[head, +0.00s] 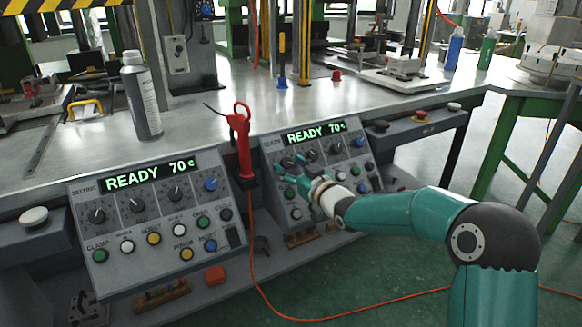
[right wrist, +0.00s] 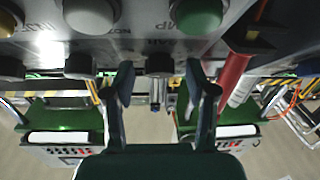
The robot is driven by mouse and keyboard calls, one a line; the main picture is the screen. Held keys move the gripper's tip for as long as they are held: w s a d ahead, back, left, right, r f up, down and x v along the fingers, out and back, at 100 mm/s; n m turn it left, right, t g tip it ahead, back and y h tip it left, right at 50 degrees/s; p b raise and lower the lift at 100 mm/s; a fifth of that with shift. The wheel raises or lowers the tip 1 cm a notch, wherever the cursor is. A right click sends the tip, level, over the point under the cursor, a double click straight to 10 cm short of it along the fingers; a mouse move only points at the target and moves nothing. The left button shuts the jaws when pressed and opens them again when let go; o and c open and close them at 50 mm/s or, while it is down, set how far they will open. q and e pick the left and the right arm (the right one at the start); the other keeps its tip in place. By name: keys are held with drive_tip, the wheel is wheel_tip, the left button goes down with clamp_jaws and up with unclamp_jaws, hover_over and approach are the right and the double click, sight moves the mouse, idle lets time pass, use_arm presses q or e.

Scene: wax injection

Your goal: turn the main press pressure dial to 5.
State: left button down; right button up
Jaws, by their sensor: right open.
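The right control panel (head: 318,165) has a lit "READY 70" display and a row of dials, with buttons below. My right gripper (head: 287,172) is in front of this panel's left part, near its leftmost dial (head: 287,162). In the right wrist view the panel appears upside down. There my right gripper (right wrist: 165,88) is open, its two fingers apart, with a dark dial (right wrist: 160,65) beyond and between the fingertips. I cannot tell whether they touch it. The dial readings are too small to read, and I cannot tell which dial is the pressure one. My left gripper is not in view.
A similar left panel (head: 155,215) stands beside it. A red-handled tool (head: 242,145) stands upright between the panels, close to my right gripper's left. A grey bottle (head: 141,95) stands on the metal table (head: 210,125). An orange cable (head: 330,317) runs along the floor.

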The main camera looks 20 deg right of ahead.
drive_tip(key=shift+c, duration=0.3)
clamp_jaws()
drive_tip(key=shift+d+r+n+y+p, duration=0.2)
drive_tip(key=shift+n+y+p, duration=0.4)
drive_tip(key=shift+n+p, duration=0.35)
drive_tip(key=n+g+y+p, duration=0.2)
drive_tip(key=n+g+p, duration=0.1)
drive_tip(key=n+p, duration=0.2)
drive_tip(key=n+g+y+p, duration=0.2)
drive_tip(key=n+p, duration=0.3)
drive_tip(key=p, duration=0.3)
drive_tip(key=r+n+g+y+p, duration=0.1)
drive_tip(key=n+g+y+p, duration=0.1)
drive_tip(key=n+p, duration=0.4)
drive_tip(key=shift+w+d+g+p, duration=0.3)
drive_tip(key=shift+w+g+p, duration=0.1)
drive_tip(key=shift+g+p, duration=0.4)
drive_tip(key=shift+f+n+g+p, duration=0.15)
drive_tip(key=shift+n+g+p, duration=0.6)
drive_tip(key=shift+n, duration=0.2)
drive_tip(key=shift+f+n+g+p, duration=0.1)
drive_tip(key=shift+n+g+p, duration=0.25)
drive_tip(key=shift+n+g, duration=0.15)
drive_tip(key=shift+a+f, duration=0.1)
